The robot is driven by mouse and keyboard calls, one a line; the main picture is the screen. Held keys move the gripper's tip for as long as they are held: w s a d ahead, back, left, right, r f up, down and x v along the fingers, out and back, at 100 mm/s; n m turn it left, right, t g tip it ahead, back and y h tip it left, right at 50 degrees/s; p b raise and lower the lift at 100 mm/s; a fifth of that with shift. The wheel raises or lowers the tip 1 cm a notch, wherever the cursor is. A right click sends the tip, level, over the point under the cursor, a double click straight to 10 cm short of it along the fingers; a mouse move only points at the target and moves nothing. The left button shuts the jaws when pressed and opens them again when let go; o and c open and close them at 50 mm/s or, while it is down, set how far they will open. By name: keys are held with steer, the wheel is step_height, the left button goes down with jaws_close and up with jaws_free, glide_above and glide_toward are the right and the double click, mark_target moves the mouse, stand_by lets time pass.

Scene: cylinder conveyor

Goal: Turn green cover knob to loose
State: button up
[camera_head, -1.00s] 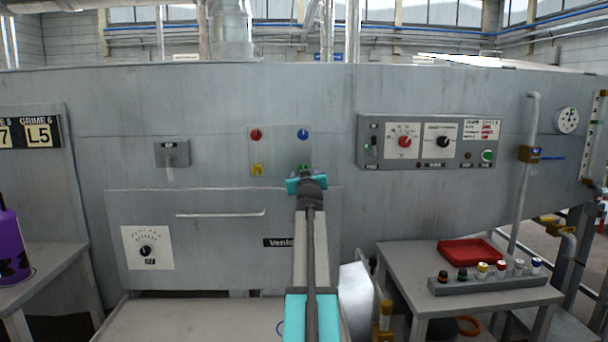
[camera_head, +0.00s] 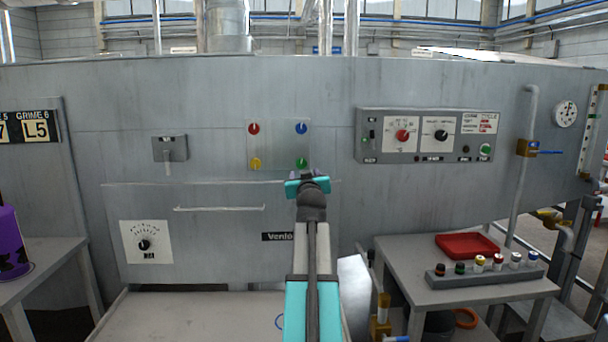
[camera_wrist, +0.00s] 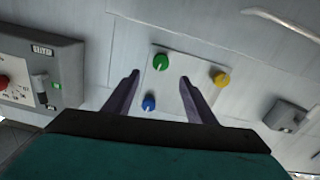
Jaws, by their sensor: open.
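The green knob (camera_head: 302,163) is at the lower right corner of a pale square panel (camera_head: 278,146) on the grey machine wall. In the wrist view the green knob (camera_wrist: 160,62) shows beyond my fingertips, roughly between them and a little nearer the left finger, with a light pointer mark on it. My gripper (camera_head: 307,176) is just below the green knob in the head view. My gripper (camera_wrist: 157,76) is open and empty in the wrist view, and its fingers are apart from the knob. The red knob is hidden in the wrist view.
Close by on the panel are the blue knob (camera_head: 302,128), yellow knob (camera_head: 256,163) and red knob (camera_head: 254,128). A control box (camera_head: 428,136) juts out at right. A lever switch (camera_head: 169,149) is at left. A table with a red tray (camera_head: 467,245) stands lower right.

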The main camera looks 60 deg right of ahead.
steer(key=shift+s+a, duration=0.4)
steer(key=shift+a, duration=0.2)
stand_by(0.3)
